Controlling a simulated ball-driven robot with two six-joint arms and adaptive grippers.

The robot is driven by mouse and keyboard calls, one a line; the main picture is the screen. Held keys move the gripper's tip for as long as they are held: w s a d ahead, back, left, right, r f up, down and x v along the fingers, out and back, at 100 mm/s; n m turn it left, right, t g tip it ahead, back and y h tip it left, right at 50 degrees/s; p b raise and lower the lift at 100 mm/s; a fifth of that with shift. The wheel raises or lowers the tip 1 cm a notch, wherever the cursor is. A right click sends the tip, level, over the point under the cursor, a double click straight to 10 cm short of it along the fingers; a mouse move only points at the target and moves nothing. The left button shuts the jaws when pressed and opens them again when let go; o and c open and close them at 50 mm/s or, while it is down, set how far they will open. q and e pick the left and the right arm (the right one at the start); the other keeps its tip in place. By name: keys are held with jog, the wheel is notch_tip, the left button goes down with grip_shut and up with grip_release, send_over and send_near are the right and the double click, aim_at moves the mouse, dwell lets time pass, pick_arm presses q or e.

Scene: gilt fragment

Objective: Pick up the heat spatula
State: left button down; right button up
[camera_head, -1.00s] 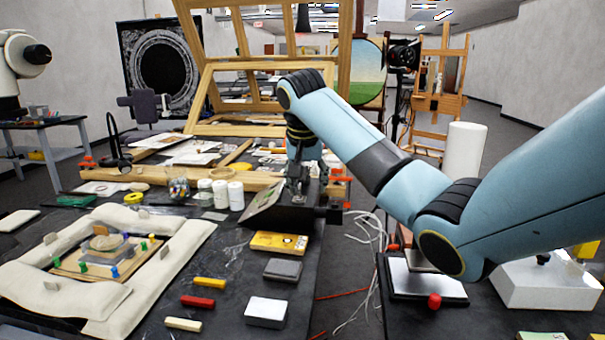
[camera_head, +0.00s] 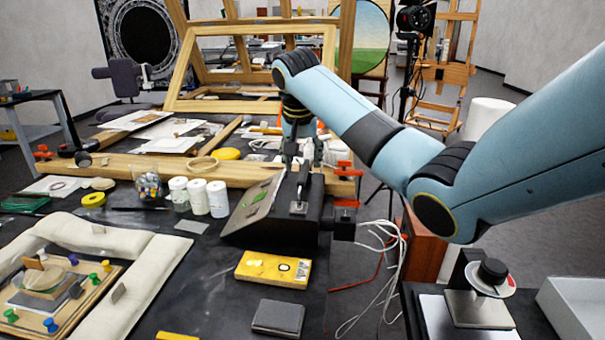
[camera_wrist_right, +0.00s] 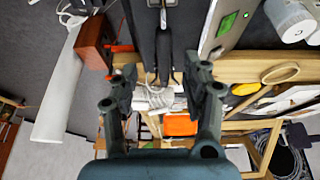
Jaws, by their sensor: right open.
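The heat spatula (camera_head: 298,207) has a flat metal end and a thin dark handle. It rests at the black control unit (camera_head: 256,205), which has a sloped face with a small green display. In the right wrist view the spatula's dark handle (camera_wrist_right: 163,62) points in between my fingers, its metal end at the top edge. My right gripper (camera_head: 303,150) is over the back of the unit, pointing down at the handle. In the wrist view the right gripper (camera_wrist_right: 160,82) is open, with a finger on each side of the handle's end; contact cannot be told. My left gripper is not in view.
A yellow box (camera_head: 273,269) and a grey block (camera_head: 278,317) lie in front of the unit. White jars (camera_head: 199,197) stand left of it. A wooden frame bar (camera_head: 130,167) lies behind. Red clamps (camera_head: 345,187) and loose white cables (camera_head: 385,250) are at the right edge.

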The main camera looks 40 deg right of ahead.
aim_at(302, 176)
jog(key=shift+x, duration=1.1)
jog(key=x, duration=0.5)
jog(key=shift+w+f, duration=0.15)
jog(key=shift+w, duration=0.2)
jog(key=shift+c, duration=0.8)
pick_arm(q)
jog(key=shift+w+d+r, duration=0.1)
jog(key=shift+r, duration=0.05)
pick_arm(e)
grip_shut()
